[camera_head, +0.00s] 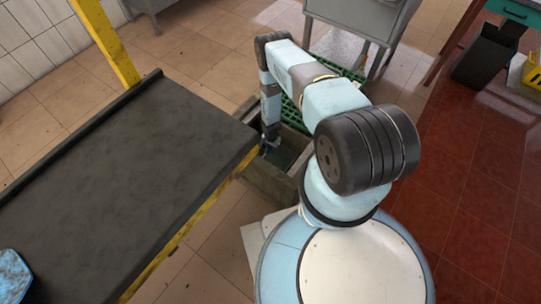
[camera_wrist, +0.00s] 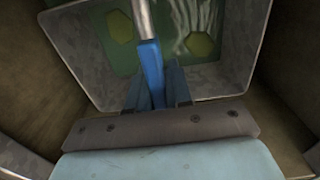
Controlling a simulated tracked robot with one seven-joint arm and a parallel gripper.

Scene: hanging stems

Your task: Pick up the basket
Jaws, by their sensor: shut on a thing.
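The basket shows in the wrist view as a grey metal container (camera_wrist: 232,78) with a dull green inside. A thin grey bar, seemingly its handle (camera_wrist: 143,18), runs over it. My gripper (camera_wrist: 152,88), with blue fingers, is shut around the near visible end of this bar. In the head view my gripper (camera_head: 269,148) reaches down into a brown open-topped box (camera_head: 262,184). The basket is mostly hidden there by the box and my arm. Whether the basket touches the box floor cannot be told.
Brown box walls (camera_wrist: 52,68) stand close around the basket. A black-topped conveyor with a yellow frame (camera_head: 120,165) is just left of the box. Green grating (camera_head: 292,112) lies behind my arm. A grey metal stand (camera_head: 362,18) is farther back.

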